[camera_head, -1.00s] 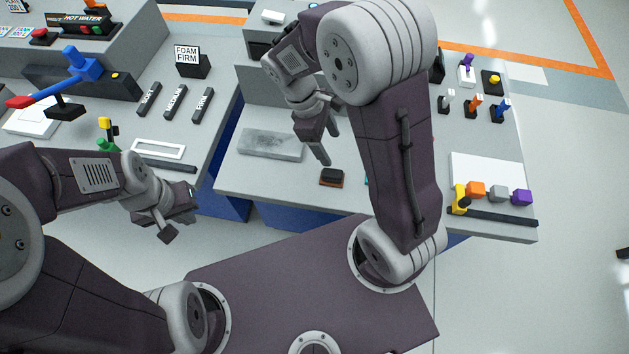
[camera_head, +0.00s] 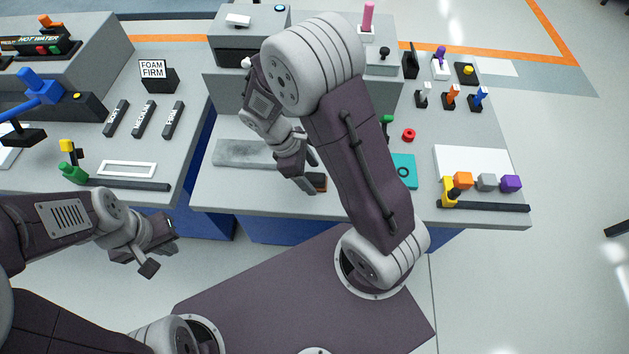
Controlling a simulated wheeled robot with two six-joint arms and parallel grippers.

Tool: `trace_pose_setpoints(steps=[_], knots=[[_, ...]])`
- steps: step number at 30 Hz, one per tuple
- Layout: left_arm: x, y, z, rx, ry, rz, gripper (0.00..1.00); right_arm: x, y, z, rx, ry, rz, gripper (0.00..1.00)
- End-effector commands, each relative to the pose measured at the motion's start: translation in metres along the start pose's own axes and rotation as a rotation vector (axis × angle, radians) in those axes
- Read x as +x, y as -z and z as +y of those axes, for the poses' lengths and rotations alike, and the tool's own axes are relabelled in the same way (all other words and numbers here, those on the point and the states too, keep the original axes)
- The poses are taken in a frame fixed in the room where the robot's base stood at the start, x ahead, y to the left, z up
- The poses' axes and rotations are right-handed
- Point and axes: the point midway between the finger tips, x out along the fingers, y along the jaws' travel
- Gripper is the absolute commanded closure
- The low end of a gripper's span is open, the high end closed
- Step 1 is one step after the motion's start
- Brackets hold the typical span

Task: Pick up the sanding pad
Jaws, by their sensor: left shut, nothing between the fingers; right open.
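The sanding pad (camera_head: 320,182), a small dark block with an orange-brown base, lies on the right-hand grey bench near its front edge. My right gripper (camera_head: 311,174) is open with its fingers pointing down at the pad. It partly covers the pad, and one finger is right beside or over its left side. I cannot tell whether the fingers touch the pad or stand around it. My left gripper (camera_head: 157,257) is shut and empty, in front of the left bench and away from the pad.
A flat grey slab (camera_head: 240,153) lies left of the pad. A teal plate (camera_head: 404,170) and red ring (camera_head: 408,135) lie to the right, beyond my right arm. Coloured cubes (camera_head: 487,182) stand by a black strip. A grey machine (camera_head: 248,40) stands behind.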

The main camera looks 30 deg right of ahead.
Motion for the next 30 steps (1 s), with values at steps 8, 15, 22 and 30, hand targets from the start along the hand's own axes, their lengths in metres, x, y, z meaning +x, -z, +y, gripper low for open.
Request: trace_pose_setpoints(steps=[8,15,22,30], knots=[[0.006,-0.001,0.000,0.000,0.000,0.000,1.00,0.026,0.000,0.000,0.000,-0.001,0.001,0.31],[0.006,-0.001,0.000,0.000,0.000,0.000,1.00,0.025,0.000,0.000,0.000,-0.001,0.001,0.64],[0.006,-0.001,0.000,0.000,0.000,0.000,1.00,0.025,0.000,0.000,0.000,-0.001,0.001,0.99],[0.002,0.000,0.000,0.000,0.000,0.000,1.00,0.014,-0.004,0.001,0.002,-0.002,0.002,0.99]])
